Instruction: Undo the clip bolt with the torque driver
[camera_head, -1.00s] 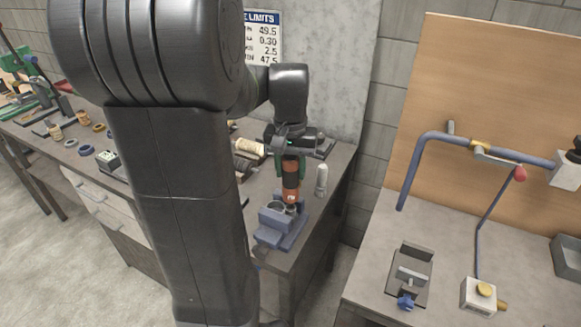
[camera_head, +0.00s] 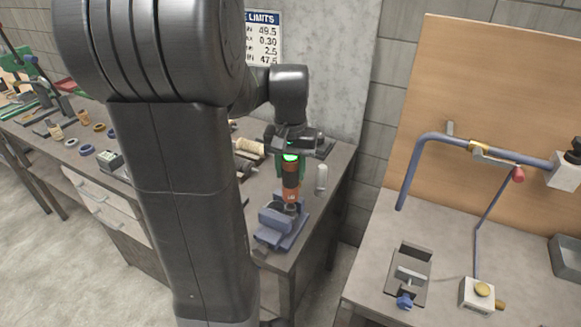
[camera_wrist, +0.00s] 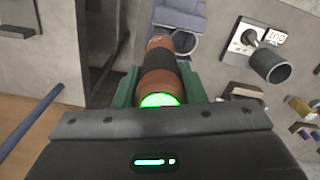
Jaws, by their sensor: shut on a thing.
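My gripper (camera_head: 290,162) is shut on the torque driver (camera_head: 291,182), an orange and black upright tool with a lit green ring at its top. In the wrist view the torque driver (camera_wrist: 160,72) sits between the green jaws (camera_wrist: 126,92), with its far end pointing at the blue vise-like fixture (camera_wrist: 180,14). In the head view the driver's lower end is over or at the blue fixture (camera_head: 283,222) near the bench corner. The clip bolt is not clearly visible, and I cannot tell whether the driver tip touches it.
A pale cylinder (camera_head: 321,178) stands just right of the driver. Spools (camera_head: 249,147) and small parts lie further back on the bench. At right, a second table holds a blue bent tube (camera_head: 430,150) and a clamp block (camera_head: 408,275). A floor gap separates the two tables.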

